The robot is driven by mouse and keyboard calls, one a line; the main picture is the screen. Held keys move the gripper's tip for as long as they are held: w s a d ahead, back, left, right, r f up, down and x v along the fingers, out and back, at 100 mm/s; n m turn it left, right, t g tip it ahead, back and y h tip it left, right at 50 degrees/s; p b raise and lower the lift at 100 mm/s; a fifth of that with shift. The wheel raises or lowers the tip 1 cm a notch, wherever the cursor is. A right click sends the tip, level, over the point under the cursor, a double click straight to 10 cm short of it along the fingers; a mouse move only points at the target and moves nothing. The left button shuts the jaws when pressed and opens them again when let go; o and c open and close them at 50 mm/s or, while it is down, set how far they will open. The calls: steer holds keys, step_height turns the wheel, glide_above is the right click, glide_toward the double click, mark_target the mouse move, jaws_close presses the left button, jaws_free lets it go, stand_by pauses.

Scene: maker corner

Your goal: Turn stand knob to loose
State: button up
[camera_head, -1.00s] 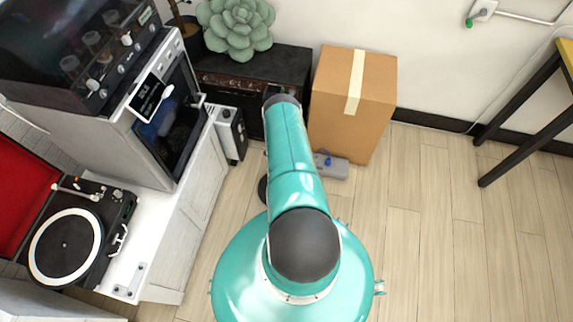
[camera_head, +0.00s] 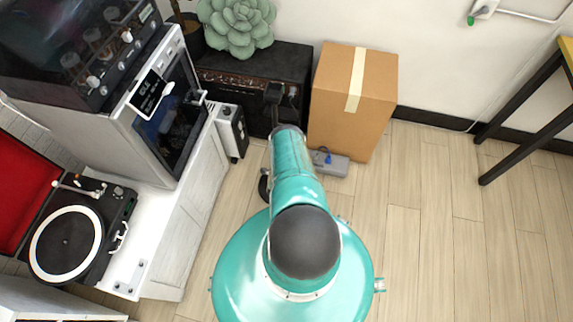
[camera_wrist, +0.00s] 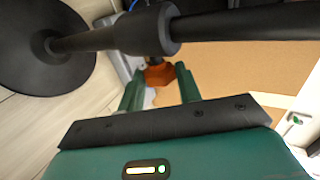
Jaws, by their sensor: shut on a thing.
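The stand is black. In the wrist view its round base (camera_wrist: 45,50) is at the left, and its pole with a thick collar (camera_wrist: 150,28) runs across the top. An orange knob (camera_wrist: 158,73) sits just below the collar. My gripper (camera_wrist: 159,82) has its two green fingers on either side of the knob and is shut on it. In the head view, part of the stand's base (camera_head: 264,188) shows beside my teal arm, and a black upper part (camera_head: 273,93) stands above it. The arm hides the knob and gripper there.
A cardboard box (camera_head: 350,105) stands right of the stand, with a grey pedal (camera_head: 328,164) on the floor before it. A black amplifier (camera_head: 250,75) is behind. A white cabinet (camera_head: 178,225) is at the left.

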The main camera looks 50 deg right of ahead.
steer(key=shift+w, duration=0.1)
stand_by(0.3)
steer(key=o, duration=1)
steer(key=v, duration=1.4)
steer(key=shift+f, duration=0.1)
